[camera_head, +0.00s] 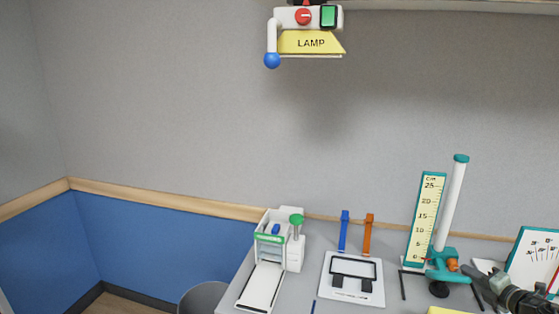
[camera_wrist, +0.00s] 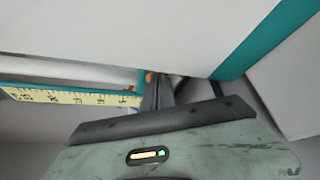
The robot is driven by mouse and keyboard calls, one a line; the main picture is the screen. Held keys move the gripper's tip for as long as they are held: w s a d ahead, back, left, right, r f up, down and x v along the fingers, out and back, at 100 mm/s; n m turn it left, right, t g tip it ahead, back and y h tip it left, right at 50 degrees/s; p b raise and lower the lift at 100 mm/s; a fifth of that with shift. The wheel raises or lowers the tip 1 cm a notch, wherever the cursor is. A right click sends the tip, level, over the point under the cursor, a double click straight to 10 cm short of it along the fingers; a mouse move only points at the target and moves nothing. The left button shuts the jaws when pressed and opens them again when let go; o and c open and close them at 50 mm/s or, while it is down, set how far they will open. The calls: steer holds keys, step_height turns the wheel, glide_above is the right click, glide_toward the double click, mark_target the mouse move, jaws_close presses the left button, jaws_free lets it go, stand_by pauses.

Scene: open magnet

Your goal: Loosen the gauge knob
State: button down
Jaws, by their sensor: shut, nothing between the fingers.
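The gauge (camera_head: 443,262) stands at the right of the table, with a yellow cm scale (camera_head: 427,215) and a white column with teal ends. Its orange knob (camera_head: 453,265) is low on the teal base. The scale (camera_wrist: 70,96) lies sideways in the wrist view, and a bit of the orange knob (camera_wrist: 149,77) shows beyond my fingers. My gripper (camera_head: 469,274) is shut and empty, its tips just right of the knob. In the wrist view my gripper (camera_wrist: 160,88) points toward the knob and partly hides it. I cannot tell whether they touch.
A white board with a teal edge (camera_head: 535,262) stands close on the right of my gripper. A framed white plate (camera_head: 352,290) and a white device with a green knob (camera_head: 297,222) are further left. A lamp (camera_head: 311,43) hangs high above.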

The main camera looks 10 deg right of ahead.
steer(key=shift+w+d+r, duration=0.1)
steer(key=shift+w+d, duration=0.05)
steer(key=shift+d, duration=0.3)
steer(key=shift+w+a, duration=0.15)
steer(key=shift+a, duration=0.2)
